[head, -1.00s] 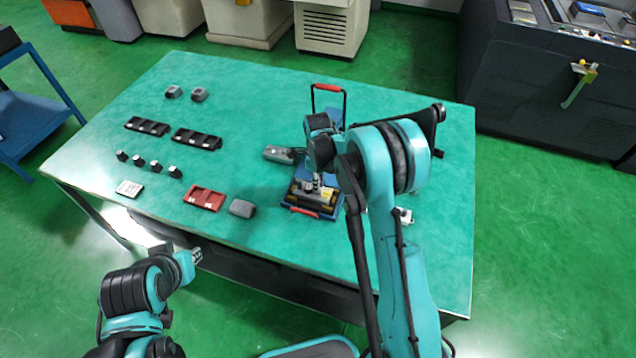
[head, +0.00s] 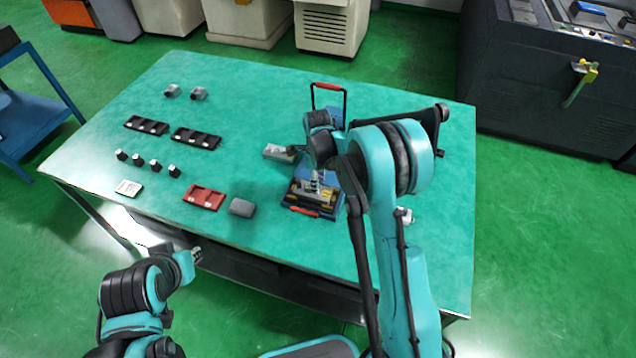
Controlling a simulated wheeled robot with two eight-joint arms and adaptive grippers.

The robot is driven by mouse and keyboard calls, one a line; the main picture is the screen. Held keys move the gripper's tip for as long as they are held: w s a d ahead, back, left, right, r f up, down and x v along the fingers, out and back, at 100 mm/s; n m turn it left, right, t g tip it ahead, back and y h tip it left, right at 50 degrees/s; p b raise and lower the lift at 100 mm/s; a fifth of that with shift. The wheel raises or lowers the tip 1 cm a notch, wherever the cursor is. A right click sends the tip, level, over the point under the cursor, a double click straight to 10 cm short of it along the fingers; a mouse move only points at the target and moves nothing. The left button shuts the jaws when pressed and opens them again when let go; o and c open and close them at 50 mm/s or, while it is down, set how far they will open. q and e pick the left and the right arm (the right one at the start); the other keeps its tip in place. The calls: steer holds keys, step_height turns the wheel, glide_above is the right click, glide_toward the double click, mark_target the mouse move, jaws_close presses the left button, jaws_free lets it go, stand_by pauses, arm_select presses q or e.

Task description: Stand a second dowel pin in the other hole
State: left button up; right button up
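My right gripper (head: 318,176) points down over a blue tray (head: 341,208) with red handles near the front middle of the table. A grey and yellow fixture sits in the tray (head: 322,191), just under the fingertips. The dowel pins and the holes are too small to make out, and my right arm covers part of the tray. I cannot tell whether this gripper is open or shut on a pin. My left gripper (head: 194,257) is off the table's front edge at the left, away from the tray; its fingers are too small to read.
On the green table (head: 260,110) stand a red tray (head: 204,198), a grey block (head: 242,207), two black trays (head: 195,138), several small dark blocks (head: 155,165), a pale flat piece (head: 129,188) and a grey block (head: 278,152).

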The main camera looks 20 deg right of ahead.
step_height(320, 180, up, 11)
stand_by(0.3)
steer(key=s+r+n+t+b, duration=0.25)
steer(key=s+r+n, duration=0.45)
steer(key=s+n, duration=0.55)
steer(key=s+f+n+t+b, duration=0.1)
steer(key=s+f+n+t, duration=0.1)
steer(key=s+n, duration=0.4)
steer(key=s+f+n+t+b, duration=0.1)
steer(key=s+n+t, duration=0.1)
steer(key=s+n, duration=0.4)
steer(key=shift+s+f+t, duration=0.35)
steer(key=shift+s+f, duration=0.05)
steer(key=shift+s, duration=0.3)
steer(key=shift+d, duration=0.1)
